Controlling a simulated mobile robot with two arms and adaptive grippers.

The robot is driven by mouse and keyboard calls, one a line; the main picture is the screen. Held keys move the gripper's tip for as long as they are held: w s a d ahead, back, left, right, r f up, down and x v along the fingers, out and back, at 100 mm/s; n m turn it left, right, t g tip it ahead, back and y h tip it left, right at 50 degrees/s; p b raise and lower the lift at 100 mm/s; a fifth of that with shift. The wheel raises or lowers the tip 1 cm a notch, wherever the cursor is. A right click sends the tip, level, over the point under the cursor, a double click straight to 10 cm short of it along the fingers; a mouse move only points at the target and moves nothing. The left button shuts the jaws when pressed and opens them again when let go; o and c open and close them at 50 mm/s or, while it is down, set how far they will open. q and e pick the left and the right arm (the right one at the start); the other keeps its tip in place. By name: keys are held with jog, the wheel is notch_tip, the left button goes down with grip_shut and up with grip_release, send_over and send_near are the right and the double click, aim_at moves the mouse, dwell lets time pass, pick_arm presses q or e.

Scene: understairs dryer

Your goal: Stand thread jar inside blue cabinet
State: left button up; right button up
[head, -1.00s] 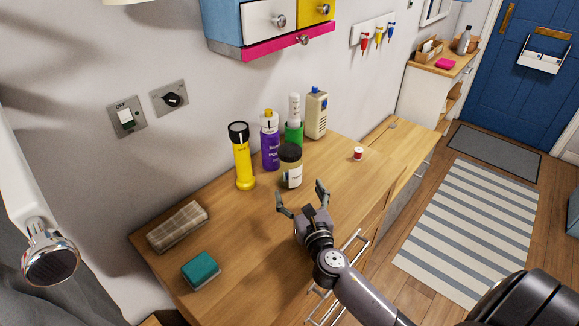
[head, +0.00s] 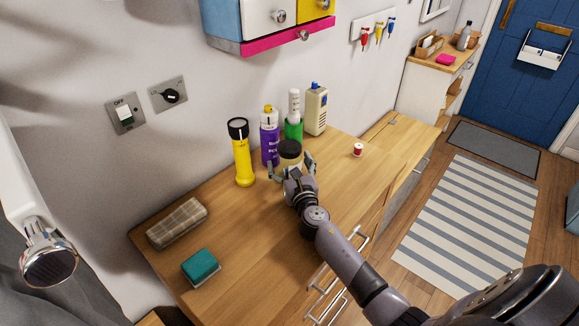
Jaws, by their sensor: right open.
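The thread jar (head: 290,150), a short jar with a black lid, stands upright on the wooden counter. My right gripper (head: 290,165) is open in front of it, with one finger at each side of the jar. The gripper hides most of the jar's lower body and label, and I cannot tell whether the fingers touch it. The blue cabinet (head: 220,18) hangs on the wall above, cut off by the top edge. It has a blue side, white and yellow fronts with knobs, and a pink lower front, all looking shut. My left gripper is not in view.
A yellow flashlight (head: 241,152), a purple bottle (head: 269,140), a green-and-white bottle (head: 293,118) and a cream container (head: 316,110) stand close around the jar. A small red-and-white spool (head: 358,150) is to the right. A teal sponge (head: 200,267) and plaid cloth (head: 176,223) lie front left.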

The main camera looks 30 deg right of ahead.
jog(key=shift+c, duration=0.3)
jog(key=shift+r, duration=0.1)
jog(key=c, duration=1.5)
